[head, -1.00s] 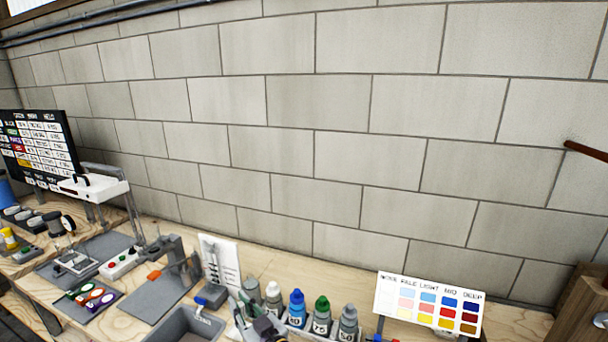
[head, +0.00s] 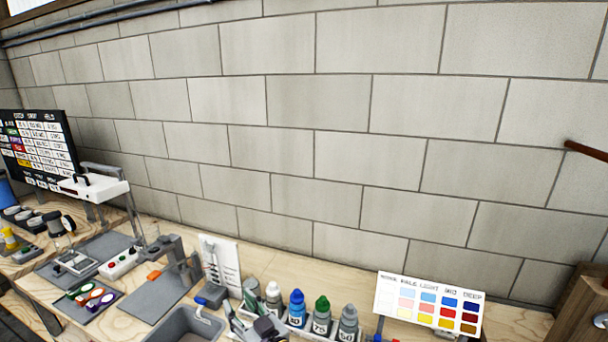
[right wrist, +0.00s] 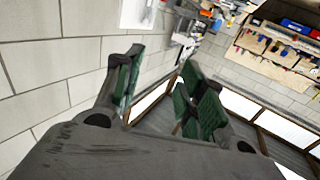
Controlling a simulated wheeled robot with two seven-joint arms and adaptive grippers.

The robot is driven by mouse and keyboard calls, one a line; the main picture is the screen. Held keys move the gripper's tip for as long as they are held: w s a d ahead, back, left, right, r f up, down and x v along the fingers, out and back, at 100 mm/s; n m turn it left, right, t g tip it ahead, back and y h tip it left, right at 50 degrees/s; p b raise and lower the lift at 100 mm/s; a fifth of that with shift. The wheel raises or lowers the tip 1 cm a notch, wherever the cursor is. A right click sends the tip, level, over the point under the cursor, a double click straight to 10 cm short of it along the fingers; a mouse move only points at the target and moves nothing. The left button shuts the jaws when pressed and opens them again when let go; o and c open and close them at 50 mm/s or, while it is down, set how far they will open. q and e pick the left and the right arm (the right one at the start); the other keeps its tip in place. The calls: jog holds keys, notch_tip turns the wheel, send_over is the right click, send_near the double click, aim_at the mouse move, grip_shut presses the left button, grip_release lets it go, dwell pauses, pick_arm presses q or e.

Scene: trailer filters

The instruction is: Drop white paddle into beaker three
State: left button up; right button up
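My right gripper (head: 243,320) is low in the head view, in front of the row of bottles. In the right wrist view the two green-padded fingers (right wrist: 160,95) stand apart, with no object visible between them. I cannot make out the white paddle in either view. No beaker marked three can be told; a small clear vessel (head: 151,232) stands at the back of the bench, too small to identify. My left gripper is not in view.
Capped bottles (head: 297,308) stand in a row beside the gripper. A grey sink (head: 182,322) lies to its left, and an upright white card (head: 228,262) stands behind. A colour chart (head: 428,305) is at right. Open bench top (head: 275,268) lies along the block wall.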

jog(key=v, duration=1.1)
jog(key=shift+s+d, duration=0.25)
jog(key=shift+s, duration=0.1)
dwell(0.8)
